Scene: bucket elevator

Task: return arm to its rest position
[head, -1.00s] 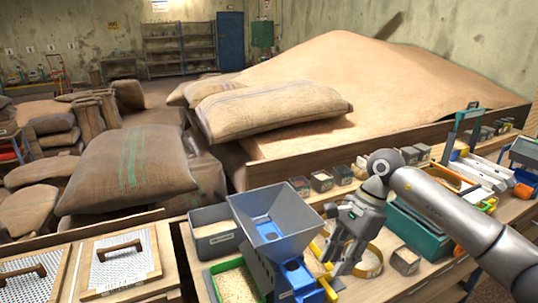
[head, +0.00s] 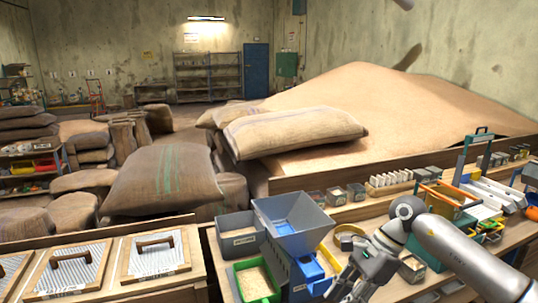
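My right arm comes in from the right. Its gripper (head: 352,284) is low in the head view, over the bench just right of the blue mill with a grey hopper (head: 292,222). The gripper points down and left, and its fingers are small and close to the bottom edge of the picture, so I cannot tell whether they are open or shut. I see nothing clearly held in it. My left arm and gripper are not in view.
A green tray of grain (head: 256,282) and a grey bin (head: 239,236) stand left of the mill. Small sample boxes line the bench's back edge. Sacks (head: 162,180) and a grain heap (head: 400,105) lie beyond.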

